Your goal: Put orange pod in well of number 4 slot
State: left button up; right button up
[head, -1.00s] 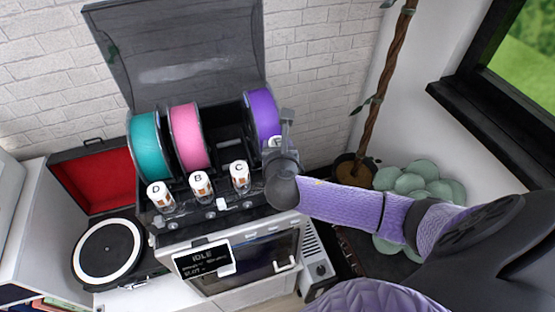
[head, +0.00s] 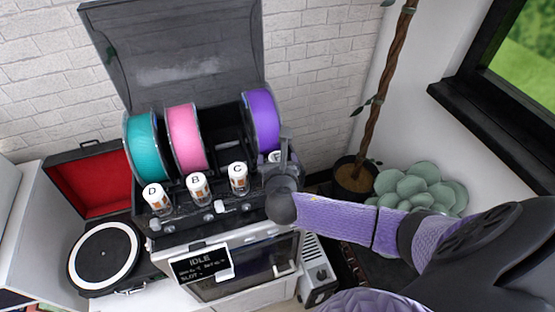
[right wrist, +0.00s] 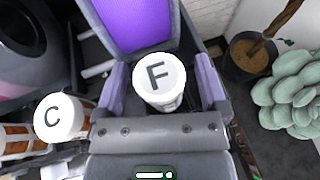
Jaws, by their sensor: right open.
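A white-capped pod marked F (right wrist: 160,82) stands upright at the right end of the row, in front of the purple spool (head: 262,120). My right gripper (right wrist: 162,92) is open, with one finger on each side of this pod. In the head view the right gripper (head: 281,160) largely hides it. Pods D (head: 157,197), B (head: 199,188) and C (head: 238,178) stand in the row to its left, with orange marks on their sides. I cannot tell the F pod's body colour, and I see no slot numbers. My left gripper is out of view.
The pods stand on a dark spool box with its lid (head: 175,50) raised, above a machine with an IDLE screen (head: 200,264). A teal spool (head: 146,147) and a pink spool (head: 184,138) sit left of an empty bay. A record player (head: 105,258) is left; potted plants are right.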

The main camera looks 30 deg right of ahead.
jog(key=shift+s+a+r, duration=0.1)
jog(key=shift+s+r, duration=0.05)
jog(key=shift+r, duration=0.05)
jog(key=p+v, duration=0.2)
jog(key=v, duration=0.9)
jog(key=shift+s+a+p, duration=0.2)
jog(key=shift+s+p, duration=0.05)
jog(key=shift+p, duration=0.15)
jog(key=shift+c, duration=0.2)
